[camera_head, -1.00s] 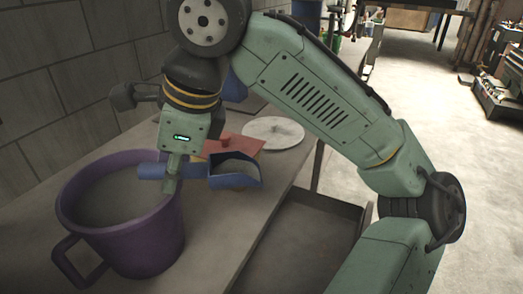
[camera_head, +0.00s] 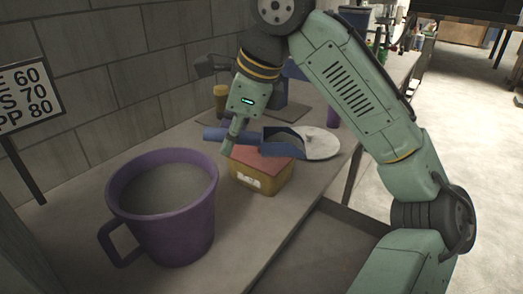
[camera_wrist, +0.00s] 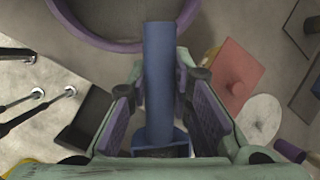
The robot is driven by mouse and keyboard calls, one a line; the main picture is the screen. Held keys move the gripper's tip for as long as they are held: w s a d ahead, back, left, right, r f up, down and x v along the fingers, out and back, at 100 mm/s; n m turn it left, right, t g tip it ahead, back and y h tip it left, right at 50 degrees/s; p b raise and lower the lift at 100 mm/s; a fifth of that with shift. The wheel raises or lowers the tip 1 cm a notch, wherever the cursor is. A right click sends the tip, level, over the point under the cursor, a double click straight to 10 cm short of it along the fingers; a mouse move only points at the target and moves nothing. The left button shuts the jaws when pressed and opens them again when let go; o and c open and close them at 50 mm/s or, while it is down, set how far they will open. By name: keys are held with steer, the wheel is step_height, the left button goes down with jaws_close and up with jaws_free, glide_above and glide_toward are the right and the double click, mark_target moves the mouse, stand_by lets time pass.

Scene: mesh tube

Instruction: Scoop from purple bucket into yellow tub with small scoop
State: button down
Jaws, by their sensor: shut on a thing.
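A purple bucket (camera_head: 163,215) with a side handle stands at the front left of the bench, filled with grey material (camera_head: 166,187). My gripper (camera_head: 232,138) is shut on the handle of a blue scoop (camera_head: 283,149), to the right of and beyond the bucket. The wrist view shows my gripper (camera_wrist: 162,112) around the blue handle (camera_wrist: 160,60). The scoop's bowl hangs above the yellow tub (camera_head: 262,184); I cannot tell for certain whether it holds anything. A red lid (camera_head: 258,161) with a knob, clear in the wrist view (camera_wrist: 228,70), covers the tub.
A white disc (camera_head: 320,146) lies on the bench (camera_head: 115,165) behind the tub. A yellow-brown jar (camera_head: 220,98) stands near the wall. A sign (camera_head: 28,92) stands at the left. An open drawer or shelf (camera_head: 335,235) lies below the bench's right edge.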

steer(key=w+a+f+n+p, duration=0.1)
steer(key=w+a+p, duration=0.2)
steer(key=w+a, duration=0.65)
steer(key=w+a+f+n+g+p, duration=0.1)
steer(key=w+a+f+p, duration=0.1)
steer(key=w+a+f, duration=0.3)
steer(key=a+f, duration=0.3)
steer(key=shift+w+a+y, duration=0.15)
steer(key=shift+w+y, duration=0.15)
steer(key=shift+w, duration=0.05)
steer(key=shift+r, duration=0.1)
steer(key=shift+w+d+r+y, duration=0.15)
steer(key=shift+d+r+y, duration=0.65)
steer(key=shift+d, duration=0.2)
steer(key=shift+w+d+r+y, duration=0.15)
steer(key=shift+d+r+y, duration=0.55)
steer(key=shift+d+r, duration=0.2)
steer(key=shift+w+d+r+g+y, duration=0.1)
steer(key=shift+d+r+g+y, duration=0.25)
steer(key=shift+d, duration=0.4)
steer(key=shift+r, duration=0.1)
steer(key=shift+d+r+y, duration=0.2)
steer(key=shift+d+y, duration=0.05)
steer(key=shift+d, duration=0.1)
